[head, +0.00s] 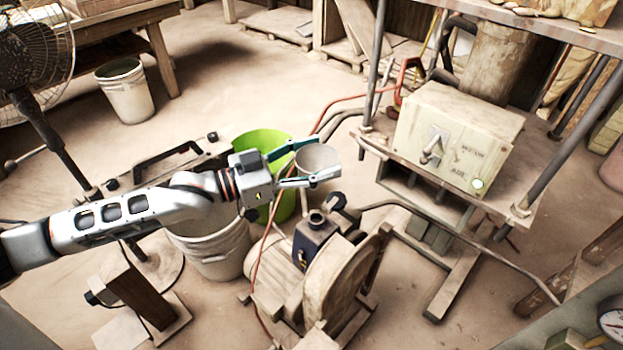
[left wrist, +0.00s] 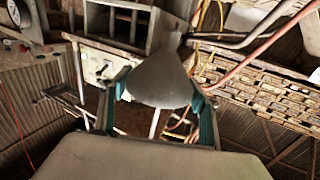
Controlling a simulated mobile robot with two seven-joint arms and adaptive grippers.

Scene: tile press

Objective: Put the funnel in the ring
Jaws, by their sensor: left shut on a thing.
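My left gripper (head: 322,157) is shut on a pale grey funnel (head: 313,160), holding it by its sides in the air. In the left wrist view the funnel (left wrist: 160,82) sits between the two teal-edged fingers, its wide part towards the palm and its narrow part away. In the head view the funnel is above and behind a dark blue machine part (head: 315,238) with a round dark neck (head: 317,218), which may be the ring; I cannot tell for sure. The funnel appears apart from this neck. My right gripper is not in view.
A green bucket (head: 262,143) and a white bucket (head: 215,250) stand beneath and behind my left arm. A motor with a large wheel-like guard (head: 338,285) is in front. A press stand with a switch box (head: 455,135) is to the right. Hoses run across the floor.

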